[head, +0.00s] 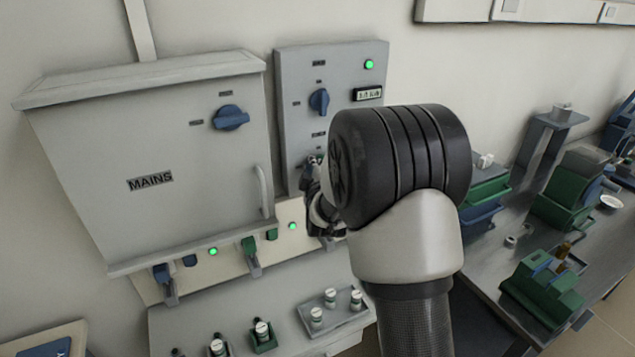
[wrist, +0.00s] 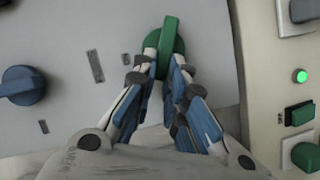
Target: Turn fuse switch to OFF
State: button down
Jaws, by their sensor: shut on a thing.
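A grey switch panel (head: 292,70) hangs on the wall in the head view. In the wrist view a green rotary knob (wrist: 170,35) sits on it, its bar handle nearly upright in the picture, leaning slightly right. My gripper (wrist: 164,66) has its fingers on both sides of this handle and is shut on it. In the head view my gripper (head: 313,168) is at the panel's lower part and largely hides the green knob. A blue rotary knob (head: 319,101) is higher on the panel; it also shows in the wrist view (wrist: 22,85). The labels are too small to read.
A large grey MAINS cabinet (head: 120,215) with a blue knob (head: 231,117) and a handle (head: 264,190) stands just left. A green lamp (head: 369,64) is lit on the panel. Below is a strip with lit lamps (head: 292,226) and levers. Benches hold small containers.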

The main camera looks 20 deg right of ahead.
jog(key=shift+a+f+n+t+h+b, duration=0.1)
jog(key=shift+f+n+t+h+b, duration=0.25)
jog(key=shift+n+b, duration=0.5)
jog(key=shift+a+f+n+t+h+b, duration=0.1)
jog(key=shift+f+n+t+h+b, duration=0.25)
jog(key=shift+n, duration=0.9)
jog(key=shift+f, duration=0.1)
jog(key=c, duration=1.6)
grip_release()
jog(key=v, duration=1.2)
